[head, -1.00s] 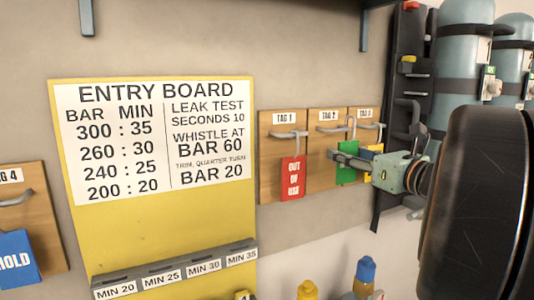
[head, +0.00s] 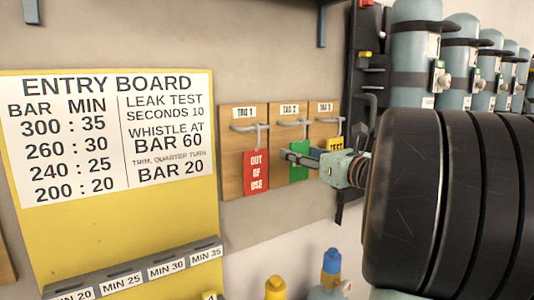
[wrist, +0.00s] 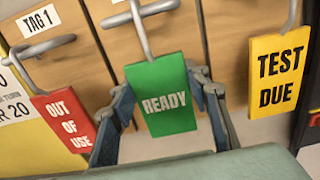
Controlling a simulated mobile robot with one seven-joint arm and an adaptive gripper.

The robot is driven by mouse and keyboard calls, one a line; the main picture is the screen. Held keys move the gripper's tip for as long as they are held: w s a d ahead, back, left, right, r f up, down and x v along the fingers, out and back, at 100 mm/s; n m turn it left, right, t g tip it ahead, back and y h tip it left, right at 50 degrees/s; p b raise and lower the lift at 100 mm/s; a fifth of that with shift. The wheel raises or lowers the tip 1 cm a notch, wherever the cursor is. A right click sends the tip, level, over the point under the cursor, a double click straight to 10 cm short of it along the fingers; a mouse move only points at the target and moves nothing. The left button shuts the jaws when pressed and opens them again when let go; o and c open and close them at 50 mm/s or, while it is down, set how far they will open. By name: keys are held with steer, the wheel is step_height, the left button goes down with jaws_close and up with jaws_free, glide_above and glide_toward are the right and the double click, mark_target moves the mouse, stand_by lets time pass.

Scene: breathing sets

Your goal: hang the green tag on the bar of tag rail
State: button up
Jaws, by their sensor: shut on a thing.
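The green tag (wrist: 160,97), marked READY, is held upright between the fingers of my gripper (wrist: 166,95), which are shut on its side edges. It also shows in the head view (head: 299,168). Its grey wire hook (wrist: 140,35) rises to the bar (wrist: 138,13) on the TAG 2 board of the tag rail. The hook and bar overlap in the wrist view; I cannot tell whether the hook rests on the bar. In the head view my gripper (head: 300,160) reaches in from the right, just below that bar (head: 291,123).
A red OUT OF USE tag (head: 256,173) hangs left on the TAG 1 bar (head: 246,127). A yellow TEST DUE tag (wrist: 279,72) hangs close on the right. The entry board (head: 110,225) is farther left; cylinders (head: 417,60) stand right.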

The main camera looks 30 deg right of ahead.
stand_by(0.3)
steer(key=o, duration=1)
